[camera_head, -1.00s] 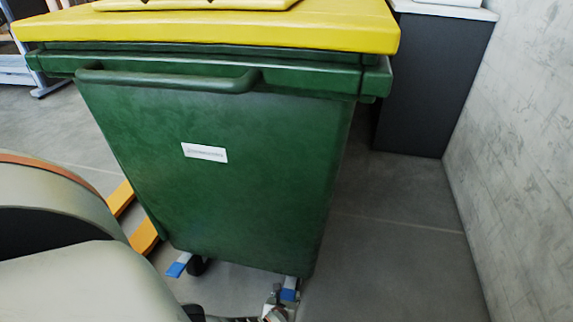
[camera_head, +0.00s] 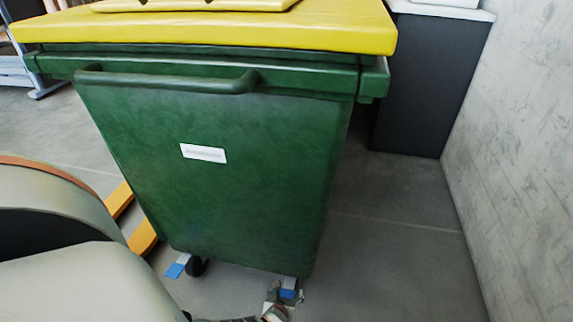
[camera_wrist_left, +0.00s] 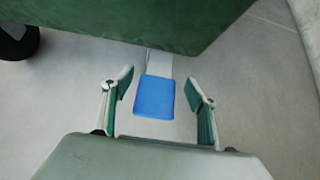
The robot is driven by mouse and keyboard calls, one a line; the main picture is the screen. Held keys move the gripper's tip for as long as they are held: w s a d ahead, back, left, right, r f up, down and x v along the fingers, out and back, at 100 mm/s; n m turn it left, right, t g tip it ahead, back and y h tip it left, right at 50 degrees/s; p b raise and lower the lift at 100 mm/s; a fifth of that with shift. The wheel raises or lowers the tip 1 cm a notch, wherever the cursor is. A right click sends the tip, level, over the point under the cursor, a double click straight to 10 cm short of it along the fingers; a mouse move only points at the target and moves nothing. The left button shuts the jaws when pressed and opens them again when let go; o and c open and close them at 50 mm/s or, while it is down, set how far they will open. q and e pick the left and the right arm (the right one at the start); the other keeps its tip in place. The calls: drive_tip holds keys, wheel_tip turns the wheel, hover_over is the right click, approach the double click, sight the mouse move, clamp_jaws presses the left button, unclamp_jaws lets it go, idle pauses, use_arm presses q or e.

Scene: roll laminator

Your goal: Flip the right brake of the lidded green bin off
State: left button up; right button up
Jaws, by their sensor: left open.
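The green bin (camera_head: 215,180) with a yellow lid (camera_head: 215,28) stands upright on the floor. Its right brake is a blue-tipped pedal (camera_head: 288,293) at the lower right corner; it also shows in the left wrist view as a blue pad (camera_wrist_left: 154,96) on a pale bar. The left brake pedal (camera_head: 175,270) is blue too, beside a black caster. My left gripper (camera_head: 284,296) is at the right brake. In the left wrist view its fingers (camera_wrist_left: 160,92) are open, one on each side of the blue pad, with gaps showing on both sides. My right gripper is not in view.
A pale wall (camera_head: 515,150) runs along the right, and a dark cabinet (camera_head: 415,85) with a white top stands behind the bin. Yellow-orange bars (camera_head: 143,237) lie on the floor left of the bin. The floor (camera_head: 385,250) right of the bin is clear.

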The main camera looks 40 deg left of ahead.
sight(287, 294)
use_arm(q)
wheel_tip(287, 294, up, 9)
drive_tip(key=shift+w+a, duration=0.15)
drive_tip(key=shift+a, duration=0.05)
idle(0.5)
idle(0.4)
